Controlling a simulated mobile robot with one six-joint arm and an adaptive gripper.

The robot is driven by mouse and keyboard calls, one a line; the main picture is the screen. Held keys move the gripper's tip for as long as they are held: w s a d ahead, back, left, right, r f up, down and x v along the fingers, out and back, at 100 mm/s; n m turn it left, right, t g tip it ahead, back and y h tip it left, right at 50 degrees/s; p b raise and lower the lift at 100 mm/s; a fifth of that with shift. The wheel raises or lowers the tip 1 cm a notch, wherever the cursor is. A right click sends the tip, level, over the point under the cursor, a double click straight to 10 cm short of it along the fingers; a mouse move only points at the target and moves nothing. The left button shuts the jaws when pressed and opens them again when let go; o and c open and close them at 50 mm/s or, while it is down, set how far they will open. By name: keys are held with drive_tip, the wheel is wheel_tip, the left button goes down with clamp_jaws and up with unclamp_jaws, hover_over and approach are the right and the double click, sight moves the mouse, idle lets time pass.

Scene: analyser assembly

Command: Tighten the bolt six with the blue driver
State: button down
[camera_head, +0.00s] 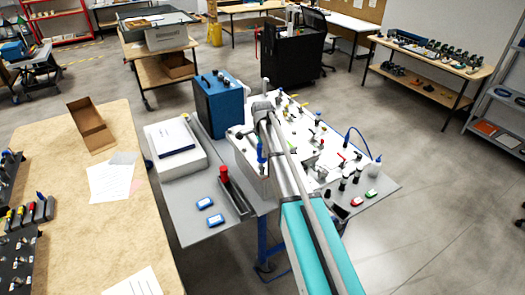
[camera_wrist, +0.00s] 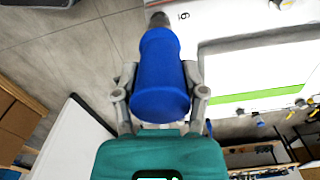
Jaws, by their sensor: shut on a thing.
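My gripper (camera_wrist: 160,85) is shut on the blue driver (camera_wrist: 162,75), with one grey finger on each side of its handle. The driver's short grey shaft (camera_wrist: 159,20) points to the top of the wrist view, by the edge of a white panel (camera_wrist: 220,14) marked with a "6". Bolt six itself cannot be made out; the driver's end may hide it. In the head view the blue driver (camera_head: 261,152) hangs about upright at the left side of the white analyser assembly (camera_head: 248,137), below the end of my arm. I cannot tell whether the tip touches a bolt.
The assembly carries several small knobs and fittings. A blue box (camera_head: 219,104) stands close behind its left side. A red-topped item (camera_head: 224,175) and a dark tray (camera_head: 236,201) lie on the grey table (camera_head: 190,228) to the left. A blue cable (camera_head: 357,137) arches at the right.

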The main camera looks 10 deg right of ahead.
drive_tip(key=shift+f+b, duration=0.95)
drive_tip(key=shift+f, duration=0.05)
idle(0.8)
drive_tip(key=c, duration=0.7)
unclamp_jaws()
clamp_jaws()
